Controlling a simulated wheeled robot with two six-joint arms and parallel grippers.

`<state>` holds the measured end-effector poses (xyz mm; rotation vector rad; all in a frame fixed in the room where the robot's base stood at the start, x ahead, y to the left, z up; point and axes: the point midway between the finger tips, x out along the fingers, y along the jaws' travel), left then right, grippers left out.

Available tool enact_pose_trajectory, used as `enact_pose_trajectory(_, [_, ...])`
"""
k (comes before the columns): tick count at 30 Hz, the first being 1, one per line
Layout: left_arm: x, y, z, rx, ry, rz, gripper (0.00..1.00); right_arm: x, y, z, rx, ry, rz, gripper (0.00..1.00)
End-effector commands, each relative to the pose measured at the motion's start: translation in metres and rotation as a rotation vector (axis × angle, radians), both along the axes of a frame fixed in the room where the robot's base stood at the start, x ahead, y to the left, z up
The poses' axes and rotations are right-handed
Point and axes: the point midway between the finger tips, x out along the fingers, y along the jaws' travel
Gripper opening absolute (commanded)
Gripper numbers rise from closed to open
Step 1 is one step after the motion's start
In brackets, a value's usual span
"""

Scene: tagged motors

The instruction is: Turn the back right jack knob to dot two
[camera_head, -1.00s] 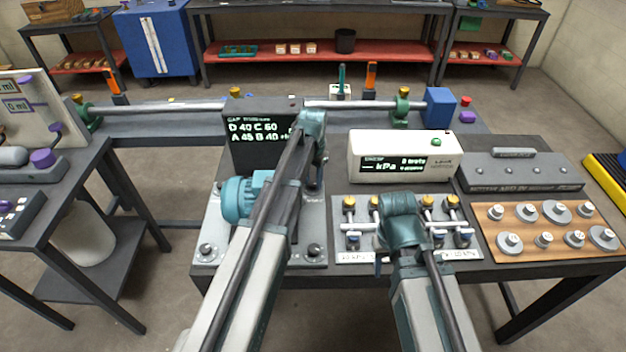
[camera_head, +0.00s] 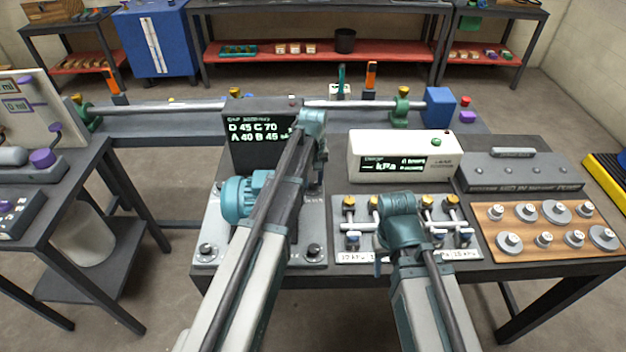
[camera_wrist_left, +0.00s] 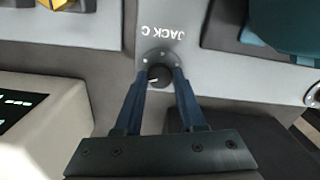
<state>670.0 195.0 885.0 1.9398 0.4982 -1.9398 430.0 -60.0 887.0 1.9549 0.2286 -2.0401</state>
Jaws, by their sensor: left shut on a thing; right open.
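In the left wrist view a dark round knob (camera_wrist_left: 159,74) sits on a grey plate beside the lettering "JACK C". A white pointer mark on it faces left in that view, and small light dots ring its collar. My left gripper (camera_wrist_left: 159,82) has its two fingers on either side of the knob, shut on it. In the head view my left gripper (camera_head: 318,186) reaches down at the back right of the motor plate (camera_head: 225,225), and its wrist hides the knob. The blue motor (camera_head: 240,198) stands on that plate. My right gripper (camera_head: 380,262) is open, over the valve panel, its fingers mostly hidden.
A dark display (camera_head: 255,140) behind the plate reads roughly D 45, C 70, A 40, B 45. Front jack knobs (camera_head: 206,249) are visible. A white kPa box (camera_head: 405,155), a valve panel (camera_head: 350,228) and a wooden weight board (camera_head: 500,250) stand to the right.

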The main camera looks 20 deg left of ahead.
Motion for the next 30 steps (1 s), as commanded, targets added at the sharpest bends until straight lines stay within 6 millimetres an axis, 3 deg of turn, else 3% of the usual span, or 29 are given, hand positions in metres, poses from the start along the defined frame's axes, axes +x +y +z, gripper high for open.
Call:
enact_pose_trajectory(24, [0.0000,0.0000,0.0000,0.000,0.000,0.105,0.00,0.0000,0.0000,0.0000,0.000,0.000,0.000,0.50])
enact_pose_trajectory(25, [0.0000,0.0000,0.0000,0.000,0.000,0.105,0.43,0.0000,0.0000,0.0000,0.000,0.000,0.000,0.50])
enact_pose_trajectory(30, [0.0000,0.0000,0.0000,0.000,0.000,0.104,0.69,0.0000,0.0000,0.0000,0.000,0.000,0.000,0.50])
